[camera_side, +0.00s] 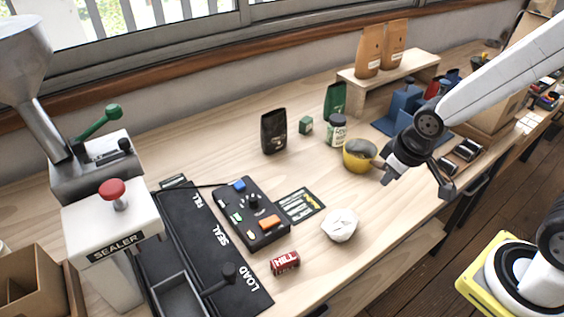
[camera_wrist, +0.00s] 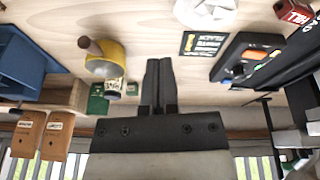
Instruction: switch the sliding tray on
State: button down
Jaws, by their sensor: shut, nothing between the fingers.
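A dark control box (camera_side: 252,213) lies mid-table in the side view, with a blue button (camera_side: 239,186), a black knob (camera_side: 253,200), an orange button (camera_side: 269,222) and small coloured parts. It also shows at the right of the wrist view (camera_wrist: 236,55). The sliding tray (camera_side: 178,298) is a dark open box at the LOAD end of a black track (camera_side: 190,225) marked FILL, SEAL, LOAD; a black-knobbed lever (camera_side: 227,272) stands beside it. My gripper (camera_side: 385,179) is shut and empty, well right of the box, near the yellow cup. Its fingers (camera_wrist: 158,62) point up in the wrist view.
A yellow cup (camera_side: 357,149) with a brown handle stands near my gripper. A black card (camera_side: 299,206) lies beside the box. The sealer (camera_side: 112,235) stands left.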

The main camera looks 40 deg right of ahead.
jog(key=w+a+n+t+y, duration=0.3)
jog(key=a+n, duration=0.8)
jog(key=a, duration=0.1)
jog(key=s+a+n+g+y, duration=0.3)
jog(key=s+a+n, duration=0.3)
jog(key=a+n, duration=0.3)
jog(key=a, duration=0.4)
jog(key=shift+f+n+y, duration=0.15)
jog(key=shift+n+y, duration=0.15)
jog(key=shift+y, duration=0.1)
jog(key=shift+f, duration=0.15)
jog(key=shift+x, duration=4.9)
jog(key=shift+w+a, duration=0.45)
jog(key=shift+w, duration=0.4)
jog(key=shift+w+a, duration=0.45)
jog(key=shift+w, duration=0.35)
jog(key=w, duration=2.6)
jog(key=shift+w, duration=0.3)
